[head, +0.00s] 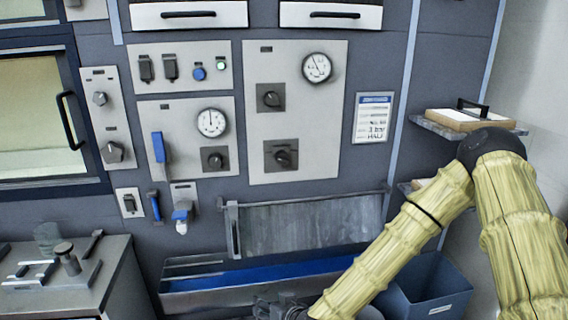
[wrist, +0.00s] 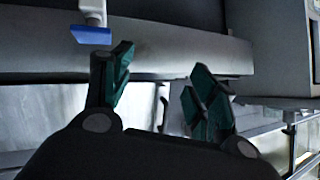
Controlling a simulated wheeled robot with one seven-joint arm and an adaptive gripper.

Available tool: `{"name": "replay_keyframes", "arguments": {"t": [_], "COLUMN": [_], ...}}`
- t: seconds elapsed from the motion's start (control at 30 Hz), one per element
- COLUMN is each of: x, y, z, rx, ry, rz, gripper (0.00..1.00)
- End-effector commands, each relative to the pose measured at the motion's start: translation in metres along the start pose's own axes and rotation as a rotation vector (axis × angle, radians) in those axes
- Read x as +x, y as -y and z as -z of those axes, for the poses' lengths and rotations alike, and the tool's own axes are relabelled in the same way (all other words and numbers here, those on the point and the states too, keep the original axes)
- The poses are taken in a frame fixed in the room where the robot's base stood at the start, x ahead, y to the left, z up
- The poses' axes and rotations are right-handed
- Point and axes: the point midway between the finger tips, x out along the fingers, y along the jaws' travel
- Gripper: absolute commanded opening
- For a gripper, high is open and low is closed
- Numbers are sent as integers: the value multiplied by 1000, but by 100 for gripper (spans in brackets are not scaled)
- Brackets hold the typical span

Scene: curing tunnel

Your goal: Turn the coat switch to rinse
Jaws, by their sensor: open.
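Several dark rotary switches sit on light panels on the wall in the head view. Two are on the right panel, an upper one (head: 270,97) and a lower one (head: 281,156). Another knob (head: 215,159) is on the middle panel below a gauge, and two more (head: 100,98) (head: 113,152) are on the narrow left panel. Their labels are too small to read, so I cannot tell which is the coat switch. My gripper (head: 277,306) is low at the bottom edge of the head view, apart from the switches. In the wrist view my gripper (wrist: 162,72) is open and empty, with dark green fingers spread.
A blue-lined trough (head: 235,279) lies below the panels. A blue lever (head: 158,147) and a white-and-blue nozzle (head: 181,217) stick out at the wall. A blue bin (head: 425,290) stands at lower right, a shelf (head: 465,129) above it. The space before the right panel is clear.

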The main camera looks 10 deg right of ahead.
Motion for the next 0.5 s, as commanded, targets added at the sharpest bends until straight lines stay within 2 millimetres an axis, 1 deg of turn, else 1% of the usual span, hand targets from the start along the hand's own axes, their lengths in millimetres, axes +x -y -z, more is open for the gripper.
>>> {"name": "replay_keyframes", "arguments": {"t": [0.03, 0.07, 0.1, 0.17, 0.2, 0.27, 0.3, 0.4, 0.5], "x": [-1, -2, -5, -12, -18, -29, -37, -59, -77], "y": [1, 1, 2, 1, 0, -4, -6, -14, -20], "z": [38, 60, 88, 131, 160, 202, 227, 282, 319], "rx": [1, -3, -8, -15, -19, -25, -27, -33, -36], "ry": [-69, -109, -162, -241, -294, -370, -416, -516, -584], "rz": [-3, -7, -12, -25, -35, -53, -67, -101, -128], "gripper": [59, 59, 59, 59, 59, 59, 59, 59, 59]}}
